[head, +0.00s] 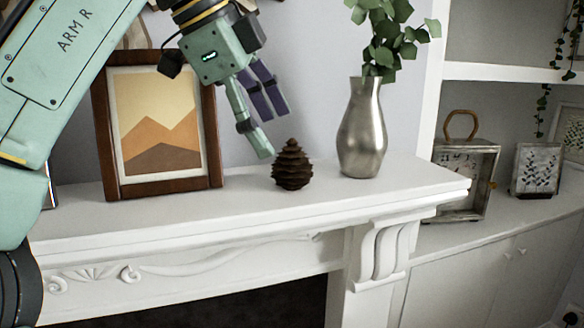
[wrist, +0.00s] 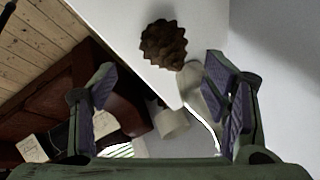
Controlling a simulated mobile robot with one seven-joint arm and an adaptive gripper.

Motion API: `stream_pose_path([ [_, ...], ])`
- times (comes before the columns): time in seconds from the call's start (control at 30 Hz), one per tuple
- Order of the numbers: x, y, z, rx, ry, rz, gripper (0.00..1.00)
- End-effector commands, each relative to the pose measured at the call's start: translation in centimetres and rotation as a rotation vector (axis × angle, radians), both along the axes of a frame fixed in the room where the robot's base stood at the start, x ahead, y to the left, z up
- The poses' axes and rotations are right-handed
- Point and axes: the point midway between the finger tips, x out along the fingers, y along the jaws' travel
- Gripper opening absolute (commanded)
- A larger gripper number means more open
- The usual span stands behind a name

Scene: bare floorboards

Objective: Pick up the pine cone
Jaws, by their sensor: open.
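The brown pine cone (head: 292,165) stands upright on the white mantel shelf (head: 400,187), between a framed picture and a silver vase. My gripper (head: 268,136) is above and just left of it in the head view, pointing down, with its fingers apart and nothing between them. In the wrist view the pine cone (wrist: 164,44) shows whole, beyond the fingertips and above the middle of the gap between the fingers (wrist: 161,80). I see no finger touching it.
The wooden-framed picture (head: 113,150) stands close on the left. The silver vase (head: 362,135) with green leaves stands on the right. The mantel's front edge drops off nearby. A lantern-like clock (head: 466,180) and a small frame (head: 535,170) sit on the lower right cabinet.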

Motion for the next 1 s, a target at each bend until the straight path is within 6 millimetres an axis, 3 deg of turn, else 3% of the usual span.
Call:
stream_pose_path([
  [0.6,2.6,-2.9,-6.2,0.002,-0.002,0.003,0.69],
  [0.9,2.8,-3.1,-6.7,-0.002,-0.002,0.002,0.69],
  [1.0,2.8,-3.1,-6.7,-0.002,-0.002,0.002,0.63],
])
